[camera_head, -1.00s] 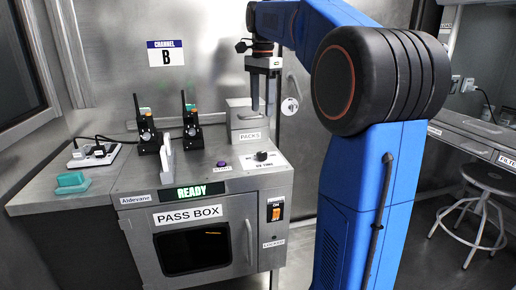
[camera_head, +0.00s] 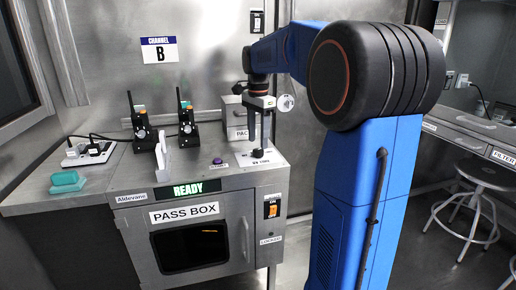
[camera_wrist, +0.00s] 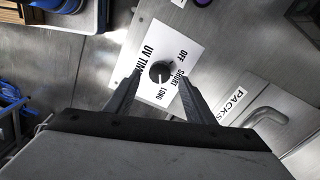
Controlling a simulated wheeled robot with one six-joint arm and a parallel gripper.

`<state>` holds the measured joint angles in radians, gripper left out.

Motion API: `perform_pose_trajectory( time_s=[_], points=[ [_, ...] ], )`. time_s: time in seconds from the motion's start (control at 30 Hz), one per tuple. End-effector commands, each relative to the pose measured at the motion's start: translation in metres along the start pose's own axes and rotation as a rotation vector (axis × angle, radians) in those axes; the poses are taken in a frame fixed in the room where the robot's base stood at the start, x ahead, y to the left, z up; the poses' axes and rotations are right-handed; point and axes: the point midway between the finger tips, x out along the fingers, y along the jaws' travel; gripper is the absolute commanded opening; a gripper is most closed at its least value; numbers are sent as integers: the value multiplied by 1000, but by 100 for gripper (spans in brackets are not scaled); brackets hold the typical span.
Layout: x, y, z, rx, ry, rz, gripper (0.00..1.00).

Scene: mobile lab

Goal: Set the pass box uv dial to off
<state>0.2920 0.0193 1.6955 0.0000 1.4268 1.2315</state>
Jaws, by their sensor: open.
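The UV timer dial (camera_wrist: 160,71) is a round black knob on a white plate (camera_wrist: 150,45) marked OFF, SHORT and LONG. A light mark on the knob seems to face the LONG side, but it is small. In the head view the dial (camera_head: 258,153) sits on top of the pass box (camera_head: 205,190). My gripper (camera_head: 259,142) points down over it, fingers apart. In the wrist view my gripper (camera_wrist: 160,78) has one finger on each side of the knob. I cannot tell whether either finger touches it.
A grey PACKS box (camera_head: 236,112) stands behind the dial. A purple button (camera_head: 217,161) and an upright white piece (camera_head: 163,155) are left of it. Two black radios (camera_head: 186,125) stand farther left. A READY display (camera_head: 187,189) and an orange switch (camera_head: 271,209) are on the front.

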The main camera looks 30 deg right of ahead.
Motion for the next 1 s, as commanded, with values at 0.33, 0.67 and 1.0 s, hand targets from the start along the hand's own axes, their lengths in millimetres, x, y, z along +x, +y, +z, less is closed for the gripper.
perform_pose_trajectory(
  time_s=[0.33,0.67,1.0],
  points=[
    [39,0,0,0,0,0,49],
    [42,0,0,0,0,0,49],
    [42,0,0,-1,0,0,8]
  ],
)
